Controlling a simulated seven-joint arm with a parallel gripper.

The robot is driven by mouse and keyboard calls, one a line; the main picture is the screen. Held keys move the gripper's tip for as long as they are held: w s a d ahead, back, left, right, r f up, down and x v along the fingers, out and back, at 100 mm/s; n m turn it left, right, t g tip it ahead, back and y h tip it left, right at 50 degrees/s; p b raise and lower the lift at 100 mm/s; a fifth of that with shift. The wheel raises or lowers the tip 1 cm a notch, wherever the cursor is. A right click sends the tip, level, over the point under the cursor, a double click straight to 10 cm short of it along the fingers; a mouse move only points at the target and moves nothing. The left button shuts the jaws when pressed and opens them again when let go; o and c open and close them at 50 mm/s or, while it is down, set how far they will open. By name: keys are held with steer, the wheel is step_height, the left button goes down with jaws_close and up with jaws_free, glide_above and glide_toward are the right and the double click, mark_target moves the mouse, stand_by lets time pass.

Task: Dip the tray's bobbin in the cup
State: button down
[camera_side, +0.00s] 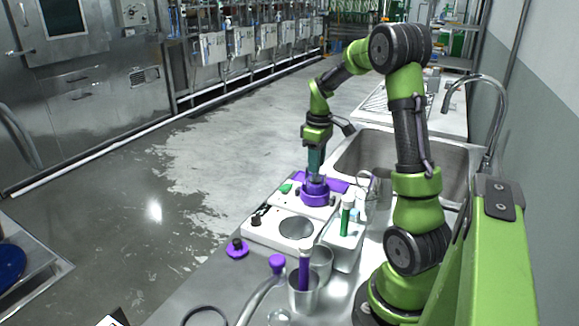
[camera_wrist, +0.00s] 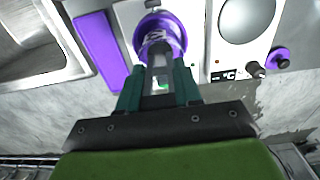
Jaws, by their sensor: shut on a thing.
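My gripper (camera_side: 316,177) points straight down over a round purple cup (camera_side: 314,195) on a white bench unit. In the wrist view its fingers (camera_wrist: 160,68) reach to the cup (camera_wrist: 148,28), with their tips at or inside its rim. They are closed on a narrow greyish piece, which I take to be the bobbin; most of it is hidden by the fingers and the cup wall. I cannot tell how deep it sits. The flat purple tray (camera_side: 338,178) lies just behind the cup; in the wrist view it shows bare at left (camera_wrist: 97,45).
A white hotplate unit (camera_side: 262,229) with a round grey plate stands in front of the cup. Metal beakers (camera_side: 303,294) and a purple knob (camera_side: 237,249) are nearer. A sink (camera_side: 400,165) lies behind.

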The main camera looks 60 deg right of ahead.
steer(key=shift+s+a+f, duration=0.15)
steer(key=shift+s+f, duration=0.1)
steer(key=shift+f, duration=0.5)
steer(key=shift+r, duration=4.75)
steer(key=shift+r, duration=2)
steer(key=shift+a, duration=0.1)
steer(key=w+a+f, duration=0.2)
steer(key=a, duration=0.7)
steer(key=w+a+f, duration=0.2)
steer(key=w+a, duration=0.1)
steer(key=a, duration=0.6)
steer(key=w+a+f, duration=0.2)
steer(key=a+f, duration=0.1)
steer(key=a, duration=0.6)
steer(key=shift+w, duration=0.4)
